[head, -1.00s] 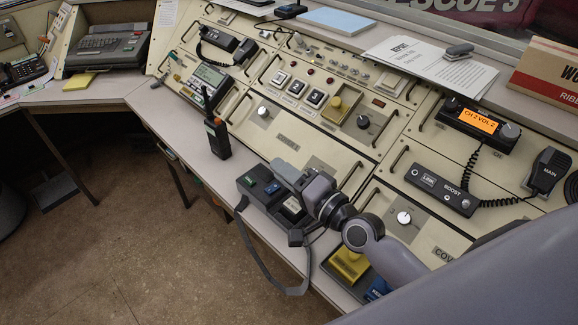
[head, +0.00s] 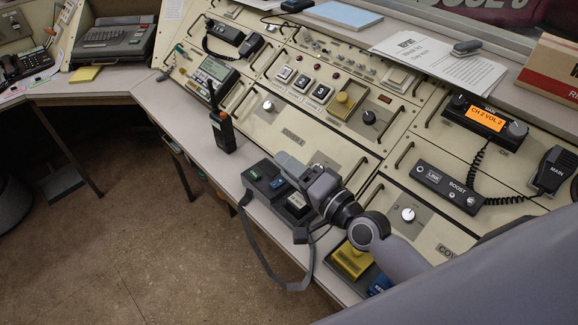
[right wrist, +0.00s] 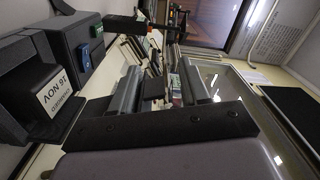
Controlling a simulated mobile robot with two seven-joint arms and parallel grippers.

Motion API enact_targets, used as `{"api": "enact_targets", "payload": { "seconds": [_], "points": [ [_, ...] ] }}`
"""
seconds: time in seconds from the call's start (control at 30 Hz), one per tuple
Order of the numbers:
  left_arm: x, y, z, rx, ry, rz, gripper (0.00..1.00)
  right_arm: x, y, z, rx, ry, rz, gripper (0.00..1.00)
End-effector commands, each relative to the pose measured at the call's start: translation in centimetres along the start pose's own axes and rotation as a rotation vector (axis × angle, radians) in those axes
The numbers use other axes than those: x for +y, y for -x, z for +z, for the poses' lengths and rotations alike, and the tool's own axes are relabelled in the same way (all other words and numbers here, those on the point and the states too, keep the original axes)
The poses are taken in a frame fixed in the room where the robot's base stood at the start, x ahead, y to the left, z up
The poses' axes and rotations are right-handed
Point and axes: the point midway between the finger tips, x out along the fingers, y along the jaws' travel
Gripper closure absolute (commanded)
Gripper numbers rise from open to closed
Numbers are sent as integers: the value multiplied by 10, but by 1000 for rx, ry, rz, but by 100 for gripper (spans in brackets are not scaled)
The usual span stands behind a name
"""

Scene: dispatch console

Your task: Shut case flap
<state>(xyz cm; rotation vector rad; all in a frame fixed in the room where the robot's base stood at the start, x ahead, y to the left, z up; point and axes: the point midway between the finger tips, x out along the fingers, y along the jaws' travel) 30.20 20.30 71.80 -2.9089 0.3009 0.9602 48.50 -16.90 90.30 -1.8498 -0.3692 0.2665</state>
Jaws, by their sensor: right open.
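A dark case-like unit (head: 256,184) with blue and green pieces on top and a long hanging strap (head: 262,255) sits near the desk's front edge. I cannot make out for sure which part is its flap. In the right wrist view, a dark block labelled 16 NOV (right wrist: 38,88) and a dark block with blue and green pieces (right wrist: 72,50) are at the left. My right gripper (head: 300,170) is open and empty at the unit's right rear side, over the console; its two fingers (right wrist: 158,82) stand apart. Whether it touches the unit is unclear. My left gripper is out of view.
A handheld radio (head: 223,134) stands left of the unit. A yellow stamp-like block (head: 352,260) lies near my right forearm. The sloped console (head: 300,128) with knobs and handles rises behind. Open floor (head: 165,240) is at front left.

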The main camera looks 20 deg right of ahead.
Motion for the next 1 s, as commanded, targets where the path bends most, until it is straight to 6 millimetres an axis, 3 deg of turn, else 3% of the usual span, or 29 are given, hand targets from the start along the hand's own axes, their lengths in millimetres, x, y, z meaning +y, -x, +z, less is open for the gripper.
{"api": "enact_targets", "payload": {
  "seconds": [0.3, 0.5, 1.0],
  "points": [
    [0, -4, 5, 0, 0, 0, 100, 1, 43, 0, -1, 3, 2, 55],
    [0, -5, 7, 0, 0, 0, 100, 1, 62, 0, 1, 2, 0, 55],
    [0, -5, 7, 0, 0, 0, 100, 0, 69, -1, 1, 1, 0, 55]
  ]
}}
